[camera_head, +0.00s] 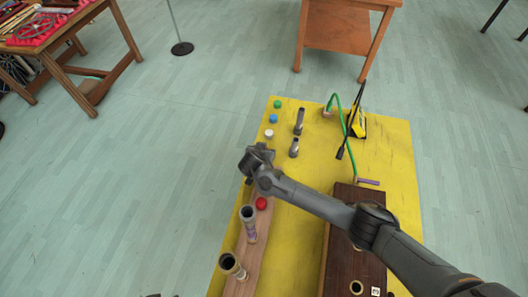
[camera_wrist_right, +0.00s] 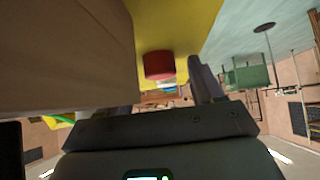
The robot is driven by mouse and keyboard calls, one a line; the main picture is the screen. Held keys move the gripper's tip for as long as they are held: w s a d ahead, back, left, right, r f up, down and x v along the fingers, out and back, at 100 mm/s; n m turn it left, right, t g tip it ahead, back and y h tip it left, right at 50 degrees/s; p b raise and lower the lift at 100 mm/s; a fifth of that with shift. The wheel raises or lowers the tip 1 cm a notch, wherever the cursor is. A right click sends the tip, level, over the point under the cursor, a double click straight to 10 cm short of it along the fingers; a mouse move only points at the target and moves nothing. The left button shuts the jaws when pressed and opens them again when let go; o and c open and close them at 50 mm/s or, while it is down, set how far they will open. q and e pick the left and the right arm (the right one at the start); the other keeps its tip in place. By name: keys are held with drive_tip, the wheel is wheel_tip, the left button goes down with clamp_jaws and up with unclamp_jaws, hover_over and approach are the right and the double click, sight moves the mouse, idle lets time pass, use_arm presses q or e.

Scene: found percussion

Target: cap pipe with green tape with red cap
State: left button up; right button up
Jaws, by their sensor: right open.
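The red cap (camera_head: 261,203) sits by the wooden strip on the yellow table, just in front of my right gripper (camera_head: 251,177). In the right wrist view the red cap (camera_wrist_right: 158,66) shows ahead of the fingers, apart from them, and the right gripper (camera_wrist_right: 168,92) is open and empty. A grey pipe with purple tape (camera_head: 249,222) and a tan-rimmed pipe (camera_head: 232,264) stand on the strip. Two grey pipes (camera_head: 299,121) (camera_head: 294,147) are farther back. I cannot make out green tape on any pipe. Only small dark bits, possibly my left gripper, show at the bottom edge of the head view.
Green (camera_head: 277,104), blue (camera_head: 273,118) and white (camera_head: 268,134) caps are at the table's far left. A green hose (camera_head: 347,145), a yellow-black object (camera_head: 358,124) and a dark wooden box (camera_head: 346,240) are to the right. The yellow table (camera_head: 390,165) is bare at its right side.

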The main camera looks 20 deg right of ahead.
drive_tip(key=c, duration=1.1)
drive_tip(key=shift+o, duration=0.2)
